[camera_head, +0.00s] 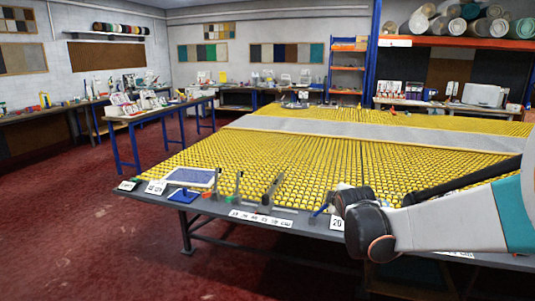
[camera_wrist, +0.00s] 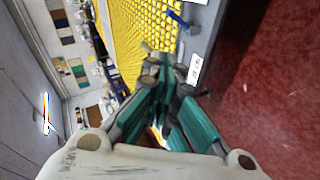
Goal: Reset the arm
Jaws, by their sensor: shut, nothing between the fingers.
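My arm (camera_head: 440,222) reaches in from the right in the head view, above the front edge of the large table with the yellow ball-covered surface (camera_head: 290,155). My gripper itself cannot be made out clearly there. In the wrist view, my gripper (camera_wrist: 163,78) shows its teal fingers and dark tips close together, with nothing held between them. The wrist view is tilted, with the yellow surface (camera_wrist: 130,30) and the table's grey edge (camera_wrist: 206,22) beyond the fingertips.
On the table's front edge lie a tablet (camera_head: 190,177), number cards (camera_head: 262,217), upright dark tools (camera_head: 271,188) and a blue-handled tool (camera_head: 322,210). A pale strip (camera_head: 380,130) crosses the yellow surface. A blue-legged side table (camera_head: 165,112) stands behind. Red floor (camera_head: 70,220) is open at left.

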